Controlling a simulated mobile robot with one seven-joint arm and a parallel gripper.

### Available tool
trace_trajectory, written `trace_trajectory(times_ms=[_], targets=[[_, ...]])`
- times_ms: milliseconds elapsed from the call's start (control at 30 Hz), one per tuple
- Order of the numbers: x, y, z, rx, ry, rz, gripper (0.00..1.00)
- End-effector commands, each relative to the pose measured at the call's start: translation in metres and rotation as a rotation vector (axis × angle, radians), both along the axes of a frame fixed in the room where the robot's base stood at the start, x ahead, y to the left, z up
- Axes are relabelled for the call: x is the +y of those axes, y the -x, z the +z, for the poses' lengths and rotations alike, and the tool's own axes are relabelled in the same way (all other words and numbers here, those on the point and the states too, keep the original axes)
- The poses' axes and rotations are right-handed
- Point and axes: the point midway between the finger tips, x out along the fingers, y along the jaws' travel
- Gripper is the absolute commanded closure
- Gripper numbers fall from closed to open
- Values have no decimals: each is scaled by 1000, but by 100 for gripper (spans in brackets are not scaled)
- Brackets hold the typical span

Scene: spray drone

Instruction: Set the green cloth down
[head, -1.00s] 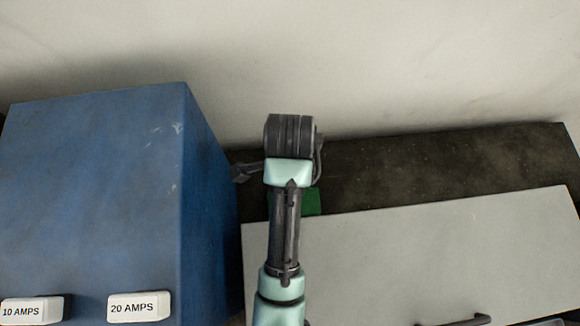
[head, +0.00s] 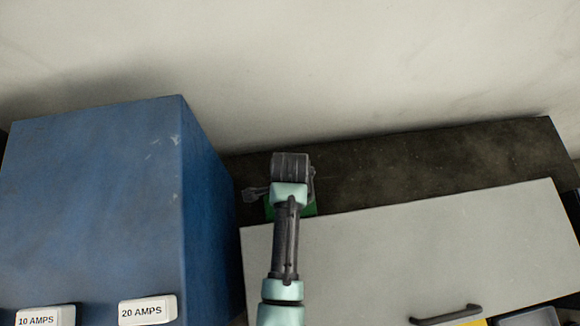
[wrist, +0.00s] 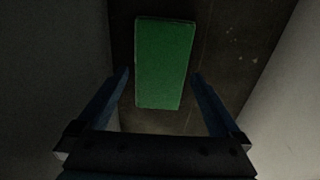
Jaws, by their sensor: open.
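The green cloth (wrist: 165,62) is a flat rectangular block shape lying on the dark surface (wrist: 225,55) in the wrist view. In the head view only a green edge of the cloth (head: 309,210) shows beside my arm, which hides the rest. My gripper (wrist: 160,82) is open, with one finger on each side of the cloth's near end in the picture. I see no contact between the fingers and the cloth. In the head view my wrist covers the fingertips.
The dark surface runs along a pale wall (head: 330,70). A blue box (head: 90,210) with amp labels stands at the left. A grey panel with a handle (head: 400,250) lies in front. The dark surface to the right (head: 440,165) is clear.

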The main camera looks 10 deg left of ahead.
Motion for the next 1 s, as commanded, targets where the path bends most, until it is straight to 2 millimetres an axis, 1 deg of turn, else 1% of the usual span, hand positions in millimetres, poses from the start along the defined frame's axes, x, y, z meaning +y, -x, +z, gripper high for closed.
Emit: trace_trajectory(times_ms=[100,200,433,467,600,667,800,833,867,900,1000], targets=[[0,0,-15,2,0,0,0],[0,0,-21,0,0,0,0],[0,0,-22,-1,0,0,0],[0,0,-22,-1,0,0,2],[0,0,-22,-1,0,0,27],[0,0,-22,-1,0,0,38],[0,0,-22,-1,0,0,63],[0,0,-22,-1,0,0,67],[0,0,-22,-1,0,0,74],[0,0,-22,-1,0,0,76],[0,0,-22,-1,0,0,76]])
